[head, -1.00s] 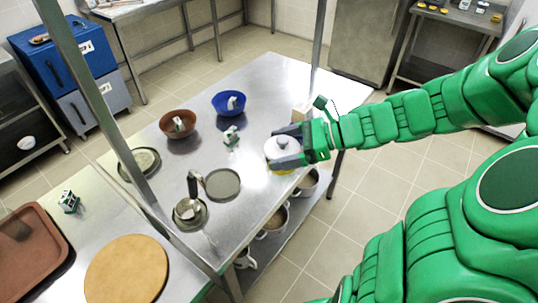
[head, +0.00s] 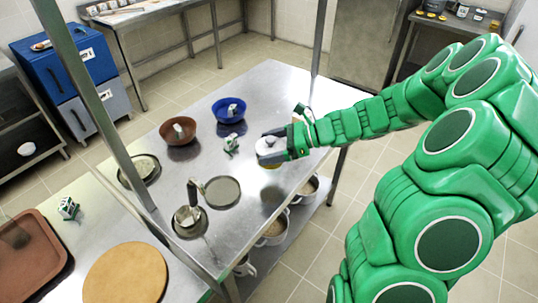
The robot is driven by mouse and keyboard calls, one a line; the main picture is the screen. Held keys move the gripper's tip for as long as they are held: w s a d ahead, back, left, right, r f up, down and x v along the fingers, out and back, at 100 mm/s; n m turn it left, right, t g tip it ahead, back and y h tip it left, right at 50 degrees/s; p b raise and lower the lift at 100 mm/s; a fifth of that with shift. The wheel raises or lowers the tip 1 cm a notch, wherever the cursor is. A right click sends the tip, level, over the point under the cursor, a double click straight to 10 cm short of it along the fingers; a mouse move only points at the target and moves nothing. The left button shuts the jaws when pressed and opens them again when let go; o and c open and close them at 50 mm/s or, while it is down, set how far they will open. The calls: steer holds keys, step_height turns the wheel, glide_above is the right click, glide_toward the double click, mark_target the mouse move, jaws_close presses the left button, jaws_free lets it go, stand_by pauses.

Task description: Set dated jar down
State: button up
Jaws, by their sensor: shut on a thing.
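The jar (head: 271,147) has a white lid with a dark knob and a yellowish lower part. It is at the right side of the steel table (head: 285,85) in the head view. My gripper (head: 272,153) is shut on the jar, with its dark fingers around it. The fingers hide part of the jar, and no date on it can be read. I cannot tell whether the jar's base touches the table.
A blue bowl (head: 229,109), a brown bowl (head: 178,131) and a small green-and-white item (head: 231,143) stand left of the jar. A flat round dish (head: 222,191) and a small metal cup (head: 187,216) are nearer. Pots (head: 272,232) sit on the shelf below. The table's far end is clear.

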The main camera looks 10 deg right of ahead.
steer(key=shift+w+a+f, duration=0.15)
steer(key=shift+w+f, duration=0.75)
steer(key=shift+f, duration=1.65)
steer(key=shift+f, duration=0.1)
steer(key=o, duration=1.6)
